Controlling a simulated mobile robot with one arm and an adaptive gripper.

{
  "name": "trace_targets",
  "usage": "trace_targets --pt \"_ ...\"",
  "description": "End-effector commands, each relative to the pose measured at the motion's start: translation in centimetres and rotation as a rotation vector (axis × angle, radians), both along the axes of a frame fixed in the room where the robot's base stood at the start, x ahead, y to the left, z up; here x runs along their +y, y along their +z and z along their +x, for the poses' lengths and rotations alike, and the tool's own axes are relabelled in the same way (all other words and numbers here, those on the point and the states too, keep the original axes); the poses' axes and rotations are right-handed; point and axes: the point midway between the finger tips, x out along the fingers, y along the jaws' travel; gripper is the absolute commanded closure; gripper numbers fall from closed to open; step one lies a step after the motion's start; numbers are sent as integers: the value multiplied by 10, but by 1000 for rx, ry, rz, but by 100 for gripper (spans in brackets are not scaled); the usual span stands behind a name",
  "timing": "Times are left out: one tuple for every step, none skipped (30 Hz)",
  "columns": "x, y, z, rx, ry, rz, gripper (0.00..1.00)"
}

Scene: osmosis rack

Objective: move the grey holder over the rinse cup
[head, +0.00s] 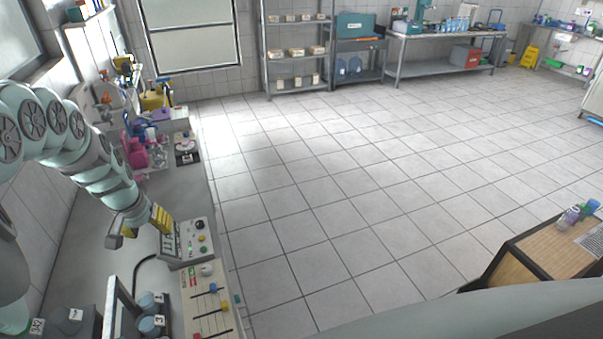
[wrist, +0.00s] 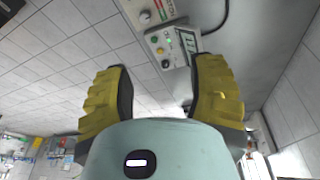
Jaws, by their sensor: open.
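My gripper (head: 138,228) hangs over the grey bench, above and left of the control box with the screen. In the wrist view its yellow-padded fingers (wrist: 161,75) are spread apart with nothing between them. A grey upright frame (head: 111,301) stands at the bottom of the head view, below my gripper; it may be the grey holder. Blue-grey lidded cups with number labels (head: 151,325) stand beside it, and more dark cups (head: 68,319) stand further left. I cannot tell which cup is the rinse cup. The wrist view shows neither the frame nor the cups.
A control box with a screen and knobs (head: 195,239) is near my gripper, and a slider panel (head: 211,304) lies below it. Pink bottles (head: 137,156) and other lab items crowd the bench's far end. A wooden-topped table (head: 550,250) stands right; the tiled floor between is clear.

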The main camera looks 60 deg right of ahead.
Motion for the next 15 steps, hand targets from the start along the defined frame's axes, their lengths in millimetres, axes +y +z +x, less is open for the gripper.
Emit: trace_targets --pt "-9 3 4 -20 5 -29 44" --pt "-13 4 7 -33 10 -47 44" --pt "-18 5 11 -49 18 -68 44" --pt "-21 6 14 -59 24 -82 44" --pt "-24 7 17 -70 30 -95 44" --pt "-27 9 21 -84 38 -111 44" --pt "-29 10 24 -94 44 -123 44" --pt "-32 11 26 -103 48 -133 44" --pt "-34 12 29 -113 53 -145 44" --pt "-35 12 30 -118 56 -152 44" --pt "-37 13 31 -123 59 -158 44" --pt "-38 13 33 -128 63 -164 44" --pt "-38 13 33 -130 65 -167 44" --pt "-39 13 34 -133 66 -171 44" --pt "-39 14 35 -135 67 -173 44"
